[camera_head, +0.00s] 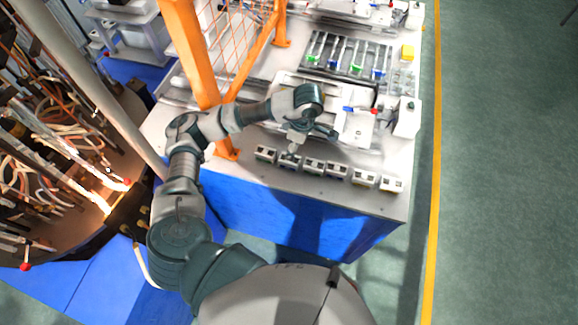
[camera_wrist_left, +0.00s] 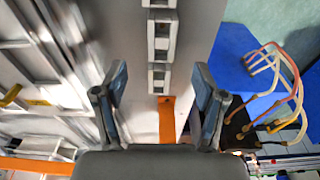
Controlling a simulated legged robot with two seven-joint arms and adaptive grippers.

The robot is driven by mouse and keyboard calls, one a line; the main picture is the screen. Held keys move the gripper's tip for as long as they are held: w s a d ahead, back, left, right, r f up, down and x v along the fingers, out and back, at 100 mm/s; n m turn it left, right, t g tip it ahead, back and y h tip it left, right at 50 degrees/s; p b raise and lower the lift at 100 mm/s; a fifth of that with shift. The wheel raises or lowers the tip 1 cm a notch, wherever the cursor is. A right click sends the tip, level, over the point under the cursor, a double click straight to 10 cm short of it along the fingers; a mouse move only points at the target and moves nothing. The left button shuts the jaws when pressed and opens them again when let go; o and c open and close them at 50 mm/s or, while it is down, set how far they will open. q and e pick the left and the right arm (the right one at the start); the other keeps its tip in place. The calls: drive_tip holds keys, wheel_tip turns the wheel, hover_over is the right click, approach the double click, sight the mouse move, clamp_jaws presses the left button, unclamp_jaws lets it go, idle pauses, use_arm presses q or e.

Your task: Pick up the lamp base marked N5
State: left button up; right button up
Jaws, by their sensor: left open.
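Several small white lamp bases stand in a row along the front of the white table, from the left one (camera_head: 265,154) to the right one (camera_head: 391,184). Their markings are too small to read, so I cannot tell which is N5. In the left wrist view my left gripper (camera_wrist_left: 161,88) is open and empty. A lamp base (camera_wrist_left: 158,78) shows between its fingers, apart from both. Another base (camera_wrist_left: 161,35) is just beyond. My right gripper is not in view.
A rack with coloured pieces (camera_head: 347,56) and a fixture (camera_head: 352,124) stand behind the row. A round station with hoses (camera_head: 60,150) is at the left. The floor at the right is clear.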

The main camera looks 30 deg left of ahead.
sight(289, 162)
use_arm(q)
drive_tip(key=f, duration=0.1)
drive_tip(key=f+b, duration=0.1)
drive_tip(key=f, duration=0.2)
drive_tip(key=shift+a+b, duration=0.3)
drive_tip(key=shift+b, duration=0.05)
drive_tip(key=shift+f, duration=0.15)
drive_tip(key=shift+d+f, duration=0.1)
drive_tip(key=shift+f, duration=0.05)
drive_tip(key=f, duration=0.1)
drive_tip(key=f+b, duration=0.1)
drive_tip(key=f, duration=0.1)
drive_tip(key=f+b, duration=0.1)
drive_tip(key=shift+s+a+f, duration=0.25)
drive_tip(key=shift+a+f, duration=0.1)
drive_tip(key=shift+a, duration=0.2)
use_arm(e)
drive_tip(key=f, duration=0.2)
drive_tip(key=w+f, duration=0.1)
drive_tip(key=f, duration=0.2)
use_arm(q)
drive_tip(key=shift+c, duration=0.9)
clamp_jaws()
drive_tip(key=shift+d+r, duration=0.1)
drive_tip(key=shift+d, duration=0.05)
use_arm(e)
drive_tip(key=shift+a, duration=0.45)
